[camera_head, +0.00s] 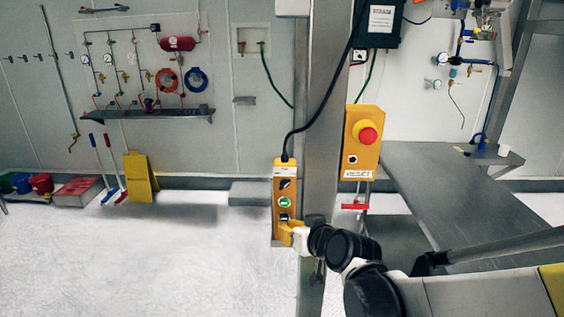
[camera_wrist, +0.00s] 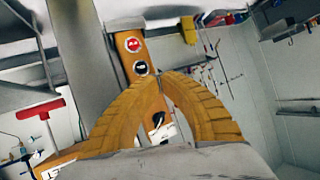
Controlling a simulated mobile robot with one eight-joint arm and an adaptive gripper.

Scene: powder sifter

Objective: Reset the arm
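My gripper (camera_head: 288,230) is at the lower end of an orange control box (camera_head: 278,170) on the grey post in the head view. In the wrist view, its two curved orange fingers (camera_wrist: 164,78) form an arch with their tips together. Nothing shows gripped between them. The control box (camera_wrist: 125,52) stands behind the fingers there, with a red button (camera_wrist: 132,44) and a black switch (camera_wrist: 140,68). Another black switch (camera_wrist: 158,119) shows through the arch. Whether the fingers touch the box, I cannot tell.
A grey post (camera_head: 318,120) stands beside the control box. A yellow emergency-stop box (camera_head: 352,143) with a red knob and a red T-handle (camera_head: 355,206) are right of it. A metal table (camera_head: 440,185) stands further right. The pale floor (camera_head: 150,260) at left is open.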

